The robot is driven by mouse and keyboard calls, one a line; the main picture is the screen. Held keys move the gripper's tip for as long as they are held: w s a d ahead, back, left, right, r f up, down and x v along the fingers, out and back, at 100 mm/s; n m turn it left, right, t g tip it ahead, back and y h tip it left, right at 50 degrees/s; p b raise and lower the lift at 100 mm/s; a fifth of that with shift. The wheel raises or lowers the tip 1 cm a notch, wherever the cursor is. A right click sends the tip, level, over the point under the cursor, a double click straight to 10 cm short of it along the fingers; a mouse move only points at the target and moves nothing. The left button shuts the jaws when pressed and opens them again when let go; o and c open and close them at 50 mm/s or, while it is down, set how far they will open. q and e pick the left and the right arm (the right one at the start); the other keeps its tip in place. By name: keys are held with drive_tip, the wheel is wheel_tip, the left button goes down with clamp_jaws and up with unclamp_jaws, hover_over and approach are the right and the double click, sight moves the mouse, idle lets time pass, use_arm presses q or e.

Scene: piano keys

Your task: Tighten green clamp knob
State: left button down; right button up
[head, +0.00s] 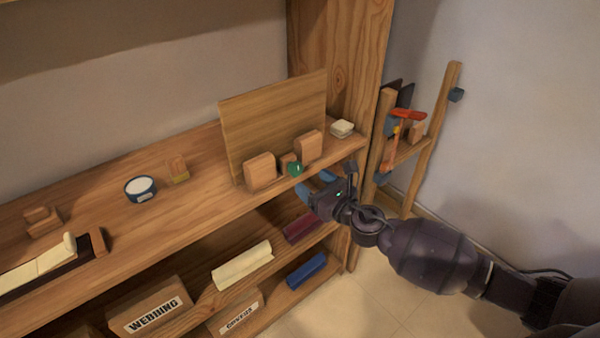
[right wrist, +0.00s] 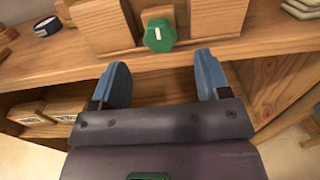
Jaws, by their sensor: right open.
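The green clamp knob (head: 295,169) sits low at the front of a wooden clamp on the shelf, between two wooden blocks (head: 260,171) and (head: 308,146). An upright wooden board (head: 272,120) stands behind them. In the right wrist view the knob (right wrist: 159,35) is a green faceted disc with a white mark, standing upright. My right gripper (head: 312,189) is just in front of the shelf edge, near the knob. Its blue fingers (right wrist: 166,85) are spread wide and empty, with the knob ahead of the gap, apart from both. My left gripper is not in view.
A blue tin (head: 140,189) and small wooden pieces (head: 178,171) lie left on the shelf. Cream pads (head: 342,129) lie at its right end. Labelled boxes (head: 151,309) and rolls (head: 242,265) fill lower shelves. A rack with an orange tool (head: 402,129) stands right.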

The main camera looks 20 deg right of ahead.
sight(298, 171)
drive_tip(key=x, duration=0.4)
drive_tip(key=shift+w+a, duration=0.25)
drive_tip(key=shift+w, duration=0.4)
drive_tip(key=c, duration=0.9)
drive_tip(key=shift+c, duration=0.2)
